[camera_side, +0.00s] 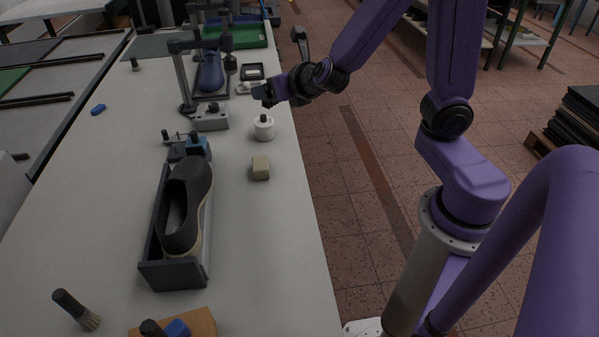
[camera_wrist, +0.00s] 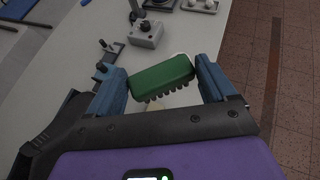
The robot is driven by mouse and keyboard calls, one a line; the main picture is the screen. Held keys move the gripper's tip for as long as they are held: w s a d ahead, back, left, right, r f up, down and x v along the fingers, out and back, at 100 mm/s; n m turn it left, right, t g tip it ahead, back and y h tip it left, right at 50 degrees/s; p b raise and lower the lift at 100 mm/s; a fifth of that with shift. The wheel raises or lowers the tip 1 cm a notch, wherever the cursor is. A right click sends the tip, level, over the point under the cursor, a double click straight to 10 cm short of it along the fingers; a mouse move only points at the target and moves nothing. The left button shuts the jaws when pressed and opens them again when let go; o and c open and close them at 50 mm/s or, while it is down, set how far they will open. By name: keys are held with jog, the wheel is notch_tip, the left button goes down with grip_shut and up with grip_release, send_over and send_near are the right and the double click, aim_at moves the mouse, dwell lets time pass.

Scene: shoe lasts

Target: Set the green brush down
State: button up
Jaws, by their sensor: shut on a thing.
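The green brush (camera_wrist: 162,76) is held between the two blue fingers of my gripper (camera_wrist: 162,82) in the wrist view. Its bristles face the bottom of that picture and it sits slightly tilted there. In the side view my gripper (camera_side: 262,94) is above the right edge of the white table (camera_side: 285,220), beyond the white round pot (camera_side: 264,131). The brush is too small and covered to make out clearly in the side view.
A beige block (camera_side: 261,168) lies on the table nearer the camera. A dark shoe (camera_side: 187,205) lies in a long tray (camera_side: 174,275) to the left. The table's right front stretch is clear.

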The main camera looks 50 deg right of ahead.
jog(key=w+a+f+y, duration=0.1)
jog(key=w+a, duration=0.2)
jog(key=a, duration=0.4)
jog(key=w+a+f+n, duration=0.1)
jog(key=w+a, duration=0.3)
jog(key=a, duration=0.3)
jog(key=w+a+f+n+y, duration=0.1)
jog(key=w+a, duration=0.2)
jog(key=a, duration=0.4)
jog(key=shift+w+a+t+y, duration=0.15)
jog(key=shift+w+t+y, duration=0.15)
jog(key=shift+w, duration=0.1)
jog(key=w+a+f+n+y, duration=0.1)
jog(key=a+f, duration=0.3)
jog(key=a, duration=0.7)
jog(key=w+a+f+n+y, duration=0.15)
jog(key=a+f, duration=0.35)
jog(key=a, duration=0.7)
jog(key=shift+s+d+f, duration=0.1)
jog(key=shift+f, duration=1.4)
jog(key=shift+s+f, duration=0.1)
jog(key=shift+f, duration=1.4)
jog(key=shift+f, duration=0.6)
jog(key=o, duration=0.9)
jog(key=shift+c, duration=0.2)
